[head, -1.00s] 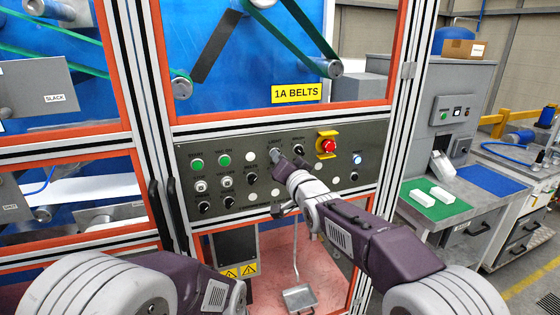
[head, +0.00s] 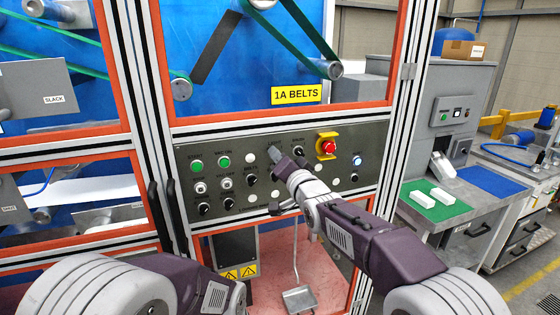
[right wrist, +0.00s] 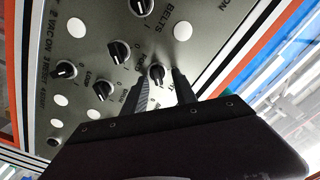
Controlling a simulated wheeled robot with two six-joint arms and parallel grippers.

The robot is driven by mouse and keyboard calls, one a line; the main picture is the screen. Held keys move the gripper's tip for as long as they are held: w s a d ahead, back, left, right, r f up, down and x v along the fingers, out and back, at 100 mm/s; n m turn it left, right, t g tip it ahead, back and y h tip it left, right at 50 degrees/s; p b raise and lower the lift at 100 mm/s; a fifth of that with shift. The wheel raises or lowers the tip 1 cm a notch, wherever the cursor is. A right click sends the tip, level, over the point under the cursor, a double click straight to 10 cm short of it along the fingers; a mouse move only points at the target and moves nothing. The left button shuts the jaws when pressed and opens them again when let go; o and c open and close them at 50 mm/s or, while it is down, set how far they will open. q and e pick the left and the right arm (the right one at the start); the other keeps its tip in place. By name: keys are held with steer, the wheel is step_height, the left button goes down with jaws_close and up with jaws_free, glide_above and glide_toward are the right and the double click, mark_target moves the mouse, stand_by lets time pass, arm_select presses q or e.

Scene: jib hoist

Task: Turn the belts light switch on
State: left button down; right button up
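A grey control panel (head: 318,177) holds several black rotary switches under the yellow 1A BELTS sign (head: 297,93). My right gripper (head: 272,152) is at the panel's upper middle and hides the switch there in the head view. My left gripper is out of view.
Other knobs sit close by, such as one (right wrist: 119,52) left of the fingers and one (head: 298,151) to the right. Orange-edged frames surround the panel.

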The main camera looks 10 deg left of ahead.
steer(key=shift+f, duration=0.15)
steer(key=shift+s, duration=0.1)
steer(key=b+v, duration=0.3)
steer(key=v, duration=0.5)
steer(key=shift+s+d, duration=0.25)
steer(key=shift+s, duration=0.1)
